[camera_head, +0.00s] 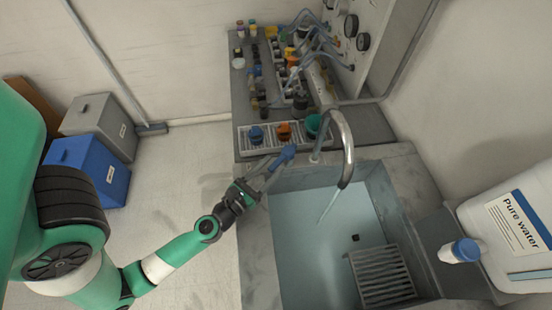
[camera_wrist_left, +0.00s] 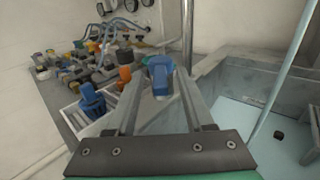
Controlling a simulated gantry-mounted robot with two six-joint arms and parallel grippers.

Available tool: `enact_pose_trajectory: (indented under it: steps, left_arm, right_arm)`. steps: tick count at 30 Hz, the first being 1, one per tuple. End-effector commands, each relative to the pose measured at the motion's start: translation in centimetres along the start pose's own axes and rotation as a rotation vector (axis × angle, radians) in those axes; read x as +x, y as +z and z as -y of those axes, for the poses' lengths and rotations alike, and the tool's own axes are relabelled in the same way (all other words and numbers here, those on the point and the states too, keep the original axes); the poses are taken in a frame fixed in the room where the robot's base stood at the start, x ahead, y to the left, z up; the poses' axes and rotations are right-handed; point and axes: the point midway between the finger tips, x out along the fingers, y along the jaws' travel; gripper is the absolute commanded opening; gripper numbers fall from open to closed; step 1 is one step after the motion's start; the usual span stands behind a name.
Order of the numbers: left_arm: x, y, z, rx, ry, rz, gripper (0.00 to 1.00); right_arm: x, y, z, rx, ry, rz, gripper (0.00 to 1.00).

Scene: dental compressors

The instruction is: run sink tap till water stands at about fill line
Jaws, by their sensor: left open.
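The sink (camera_head: 312,225) has a curved metal spout (camera_head: 347,150), and a thin stream of water (camera_head: 328,206) falls from it. The stream also shows in the left wrist view (camera_wrist_left: 283,75). The blue tap handle (camera_head: 287,154) stands at the sink's back left corner. In the left wrist view the blue handle (camera_wrist_left: 159,76) lies between the fingertips. My left gripper (camera_head: 272,166) is open around or just short of the handle; contact cannot be told. The basin looks pale blue; its water level is unclear and I cannot make out a fill line. My right gripper is out of view.
A slatted grate (camera_head: 382,275) lies in the sink beside a small dark drain (camera_head: 355,238). A tray (camera_head: 244,142) with blue and orange fittings stands behind. A Pure water jug (camera_head: 515,235) stands at right. Bins (camera_head: 88,165) stand on the left floor.

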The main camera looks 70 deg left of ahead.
Motion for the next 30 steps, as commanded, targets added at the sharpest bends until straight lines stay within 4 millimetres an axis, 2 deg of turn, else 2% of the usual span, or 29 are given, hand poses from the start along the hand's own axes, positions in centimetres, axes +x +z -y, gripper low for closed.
enact_pose_trajectory:
  steps: [3, 6, 14, 17, 23, 30]
  left_arm:
    - [1.8, 0.2, 0.0, 0.001, 0.001, 0.0, 0.53]
    - [2.5, 0.0, 0.0, 0.001, 0.0, 0.0, 0.53]
    - [2.6, -0.1, 0.0, 0.001, -0.001, -0.002, 0.53]
    - [2.6, -0.1, 0.0, 0.001, 0.0, -0.001, 0.38]
    - [2.6, -0.1, 0.0, 0.001, 0.0, -0.001, 0.02]
    - [2.6, -0.1, 0.0, 0.001, 0.0, -0.001, 0.0]
  right_arm:
    - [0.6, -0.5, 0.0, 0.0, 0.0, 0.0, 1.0]
    - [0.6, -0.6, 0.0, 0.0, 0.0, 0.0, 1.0]
    - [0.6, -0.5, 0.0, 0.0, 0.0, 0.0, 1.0]
    - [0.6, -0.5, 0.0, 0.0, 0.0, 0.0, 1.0]
    - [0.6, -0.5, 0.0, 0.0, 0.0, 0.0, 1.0]
    - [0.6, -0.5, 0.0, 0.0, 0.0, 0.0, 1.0]
